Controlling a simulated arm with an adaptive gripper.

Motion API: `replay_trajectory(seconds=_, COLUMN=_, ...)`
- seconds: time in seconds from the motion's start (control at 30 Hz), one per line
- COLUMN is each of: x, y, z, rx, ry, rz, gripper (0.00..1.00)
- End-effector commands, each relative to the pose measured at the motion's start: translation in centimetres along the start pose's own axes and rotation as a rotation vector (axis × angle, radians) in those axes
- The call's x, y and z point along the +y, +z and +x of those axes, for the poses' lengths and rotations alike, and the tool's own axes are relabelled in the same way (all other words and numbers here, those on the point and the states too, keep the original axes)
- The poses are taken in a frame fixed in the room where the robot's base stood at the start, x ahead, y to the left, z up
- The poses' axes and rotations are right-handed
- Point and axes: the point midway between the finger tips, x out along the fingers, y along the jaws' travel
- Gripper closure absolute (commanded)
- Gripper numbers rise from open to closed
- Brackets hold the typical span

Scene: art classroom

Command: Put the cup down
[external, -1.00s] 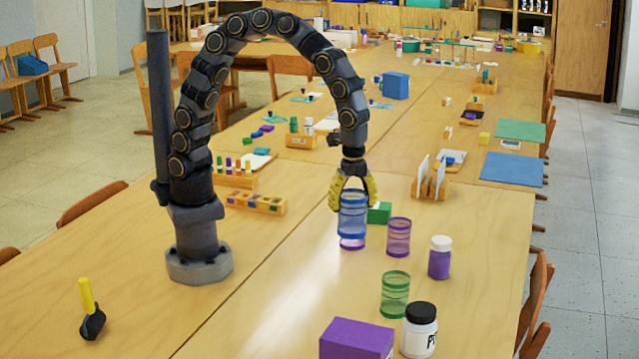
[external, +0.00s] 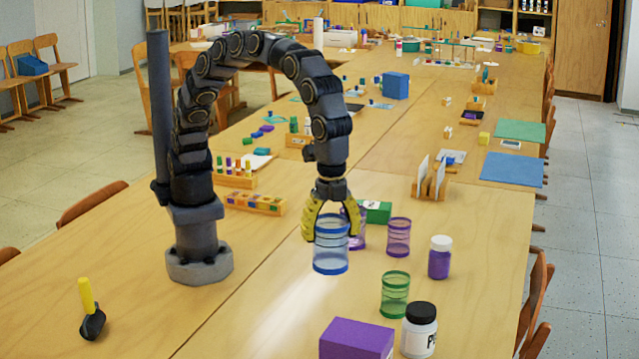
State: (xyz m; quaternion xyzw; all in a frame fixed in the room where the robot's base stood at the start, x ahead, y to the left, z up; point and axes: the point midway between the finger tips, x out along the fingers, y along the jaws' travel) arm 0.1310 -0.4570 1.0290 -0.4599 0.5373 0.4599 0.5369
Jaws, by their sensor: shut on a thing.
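A clear cup with blue bands (external: 331,258) is in my gripper (external: 332,232), whose yellow fingers are shut around its upper part. The cup is upright, near the middle of the table (external: 262,325). I cannot tell whether its base touches the table or hangs just above it. A clear cup with purple bands (external: 357,234) stands close behind it, partly hidden by the gripper and the blue cup. Another purple-banded cup (external: 398,238) stands to the right. A green-banded cup (external: 395,295) stands nearer the front right.
A purple-filled jar (external: 439,258), a black-lidded white jar (external: 419,331) and a purple box (external: 356,340) stand right and front. A green box (external: 376,212) is behind the cups. The table front-left of the held cup is clear.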

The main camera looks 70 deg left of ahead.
Motion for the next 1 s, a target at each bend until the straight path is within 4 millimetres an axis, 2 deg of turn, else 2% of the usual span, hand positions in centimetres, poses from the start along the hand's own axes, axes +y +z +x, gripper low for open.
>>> replay_trajectory(seconds=0.13, x=-0.9, y=-2.1, z=1.1, rx=-0.001, ry=-0.002, rz=0.001, gripper=0.71)
replay_trajectory(seconds=0.4, x=-2.3, y=-5.0, z=5.2, rx=-0.002, ry=-0.003, rz=0.002, gripper=0.71)
replay_trajectory(seconds=0.77, x=-2.9, y=-6.3, z=6.9, rx=-0.002, ry=-0.001, rz=0.001, gripper=0.71)
replay_trajectory(seconds=1.0, x=-2.9, y=-6.4, z=9.6, rx=-0.002, ry=-0.001, rz=0.001, gripper=0.72)
